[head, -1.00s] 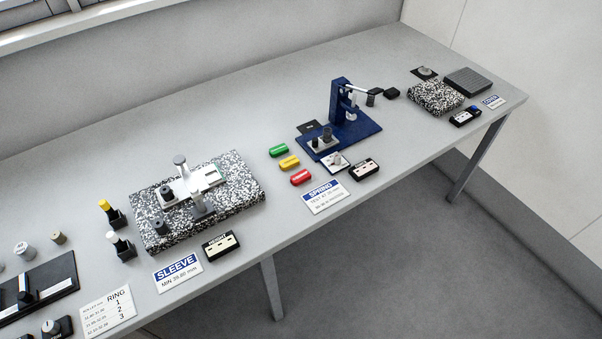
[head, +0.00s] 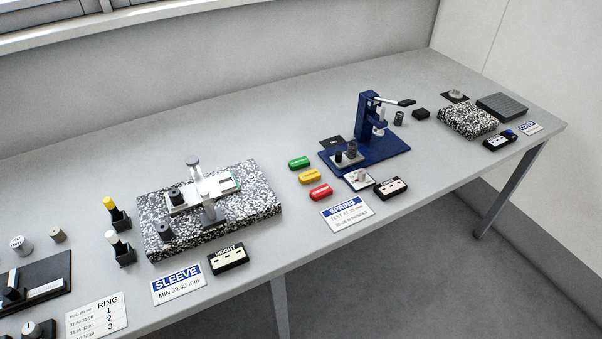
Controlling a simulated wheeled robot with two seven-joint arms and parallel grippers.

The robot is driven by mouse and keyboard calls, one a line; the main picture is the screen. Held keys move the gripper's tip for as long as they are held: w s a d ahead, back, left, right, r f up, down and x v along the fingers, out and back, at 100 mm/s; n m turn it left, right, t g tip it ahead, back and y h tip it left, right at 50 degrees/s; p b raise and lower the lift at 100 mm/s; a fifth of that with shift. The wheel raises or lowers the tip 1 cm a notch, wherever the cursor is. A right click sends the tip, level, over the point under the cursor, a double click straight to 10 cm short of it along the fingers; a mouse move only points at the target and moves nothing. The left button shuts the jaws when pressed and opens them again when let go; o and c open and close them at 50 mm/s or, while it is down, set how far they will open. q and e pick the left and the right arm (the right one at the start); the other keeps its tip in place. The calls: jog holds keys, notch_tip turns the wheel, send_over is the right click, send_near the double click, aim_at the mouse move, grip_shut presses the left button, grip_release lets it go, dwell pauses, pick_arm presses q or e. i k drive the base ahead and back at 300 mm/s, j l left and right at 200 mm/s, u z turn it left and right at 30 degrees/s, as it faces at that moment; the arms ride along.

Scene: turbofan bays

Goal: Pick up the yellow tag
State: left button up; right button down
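The yellow tag (head: 310,176) lies on the grey bench in the head view, right of the speckled block with the sleeve gauge. It sits in a short row between a green tag (head: 300,162) behind it and a red tag (head: 321,191) in front of it. The three are close together but apart. Neither of my grippers shows in the head view.
A blue press (head: 372,140) stands right of the tags. A SPRING sign (head: 345,213) lies in front of them. A speckled block (head: 262,207) with a gauge is to the left. Bare bench (head: 270,130) lies behind the tags.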

aim_at(305, 178)
jog(key=i+l+u, duration=0.15)
jog(key=u, duration=0.35)
jog(key=i+l+u, duration=0.1)
jog(key=u, duration=0.4)
jog(key=i+l+u, duration=0.15)
jog(key=l, duration=0.45)
jog(key=i+l+u, duration=0.2)
jog(key=l, duration=0.4)
jog(key=l+u, duration=0.15)
jog(key=l, duration=0.8)
jog(key=i+l, duration=0.1)
jog(key=l, duration=0.15)
